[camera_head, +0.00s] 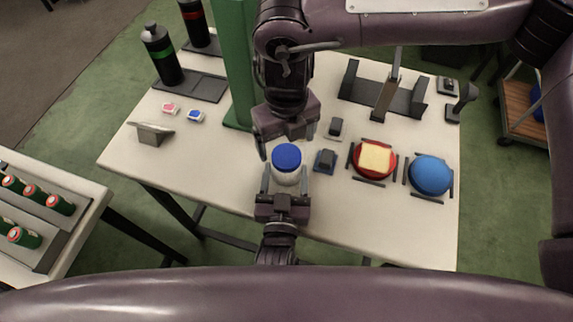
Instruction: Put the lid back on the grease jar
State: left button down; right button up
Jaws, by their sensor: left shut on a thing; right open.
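The grease jar (286,179) is a white cylinder standing on the table near its front edge. The blue lid (286,156) sits over the jar's mouth and looks roughly centred; I cannot tell whether it is fully seated. My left gripper (285,174) is shut on the jar's white body from the front, one finger on each side. My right gripper (287,145) comes from above and behind. Its jaws are open, with the fingers apart just behind the lid, and nothing is between them.
A green post (237,70) stands left of my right gripper. A small blue block (324,160) lies right of the jar. Further right are a red round holder (361,165) and a blue dome (431,175). A black bottle (162,55) stands back left. The table's front left is clear.

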notch_tip(320, 180, up, 8)
dwell(0.4)
pick_arm(q)
jog(key=shift+c, duration=1.2)
grip_release()
jog(key=s, duration=0.4)
jog(key=s+b, duration=0.1)
jog(key=s, duration=0.2)
jog(key=shift+a+f, duration=0.1)
jog(key=shift+a, duration=0.2)
jog(key=shift+s, duration=0.4)
pick_arm(e)
jog(key=shift+f, duration=0.5)
